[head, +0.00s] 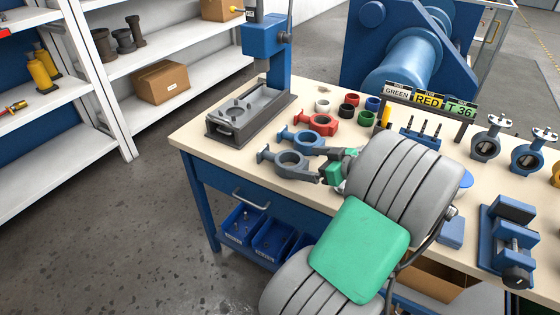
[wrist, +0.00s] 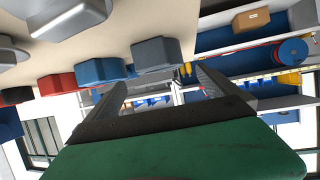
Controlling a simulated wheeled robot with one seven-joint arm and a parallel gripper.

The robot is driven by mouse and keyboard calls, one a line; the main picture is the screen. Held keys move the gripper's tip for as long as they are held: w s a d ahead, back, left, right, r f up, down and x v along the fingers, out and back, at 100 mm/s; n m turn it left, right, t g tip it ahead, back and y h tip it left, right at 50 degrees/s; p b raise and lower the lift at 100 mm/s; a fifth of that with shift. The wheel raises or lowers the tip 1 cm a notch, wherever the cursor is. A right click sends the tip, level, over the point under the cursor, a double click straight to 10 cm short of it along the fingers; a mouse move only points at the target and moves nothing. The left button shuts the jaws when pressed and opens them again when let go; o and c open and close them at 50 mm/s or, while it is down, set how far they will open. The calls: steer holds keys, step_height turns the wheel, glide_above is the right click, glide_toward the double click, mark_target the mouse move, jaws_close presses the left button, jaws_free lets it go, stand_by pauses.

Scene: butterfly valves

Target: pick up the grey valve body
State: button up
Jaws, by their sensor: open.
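The grey valve body (head: 290,161) lies on the bench near its front edge, with its ring to the right and its necked flange to the left. In the wrist view it is a grey block (wrist: 156,54) at the top middle. My gripper (head: 326,166) is at the right side of the ring in the head view, with its fingers spread. My arm hides the bench to the right.
A blue valve body (head: 306,138) and a red one (head: 318,122) lie just behind the grey one. A dark tray (head: 236,133) under a blue press stands to the left. Coloured rings (head: 349,112) lie behind. A vise (head: 505,240) is at the right. The front left bench top is clear.

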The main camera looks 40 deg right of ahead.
mark_target(281, 157)
steer(key=x, duration=0.7)
steer(key=shift+w+f, duration=0.25)
steer(key=shift+w, duration=0.05)
steer(key=c, duration=2.1)
steer(key=shift+o, duration=0.2)
steer(key=shift+r, duration=0.15)
